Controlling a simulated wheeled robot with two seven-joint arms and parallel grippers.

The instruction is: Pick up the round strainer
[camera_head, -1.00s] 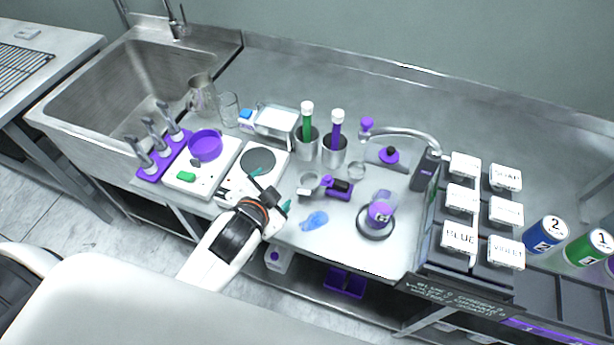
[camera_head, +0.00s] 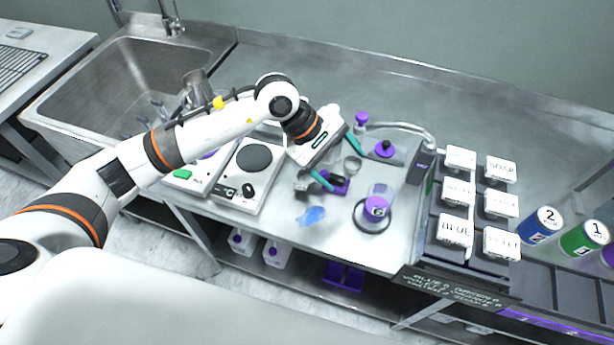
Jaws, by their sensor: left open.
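A small round metal piece, which looks like the round strainer (camera_head: 352,164), lies on the steel counter beside a purple-and-black holder. My left gripper (camera_head: 338,161) reaches over the counter from the left. Its two teal fingertips are spread apart, one on the far side and one on the near side of the round piece, with nothing held. I cannot tell whether a finger touches it or how high the fingers are above the counter. My left arm hides the metal cups and much of the tray area behind it. My right gripper is not in view.
A hotplate (camera_head: 248,180) is on the left.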

